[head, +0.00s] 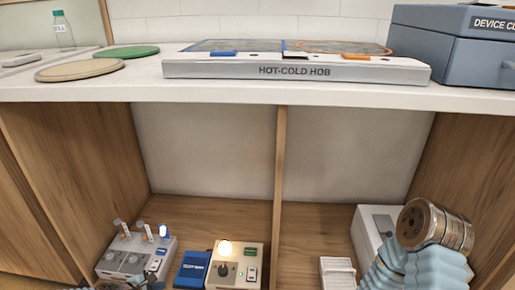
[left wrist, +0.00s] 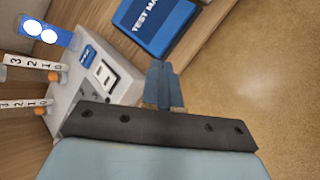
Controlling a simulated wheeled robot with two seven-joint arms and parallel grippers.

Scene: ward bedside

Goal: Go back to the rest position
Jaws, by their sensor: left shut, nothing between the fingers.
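My left gripper (head: 152,281) is at the bottom edge of the head view, mostly cut off, beside the front of a grey box with sliders. In the left wrist view its dark blue fingers (left wrist: 165,86) are shut together with nothing between them. The grey box (left wrist: 72,98) is close to the fingers at the left. In the head view this box (head: 110,268) stands on the lower shelf with a lit blue lamp (head: 163,231). Part of my right arm shows at the lower right, but its gripper is out of view.
A blue test item (head: 193,269) lies beside a box with a glowing lamp and a dial (head: 252,254). A wooden divider (head: 279,160) splits the shelf space. Above, the white counter (head: 110,88) holds a hot-cold hob (head: 200,69) and a grey-blue device case (head: 440,60).

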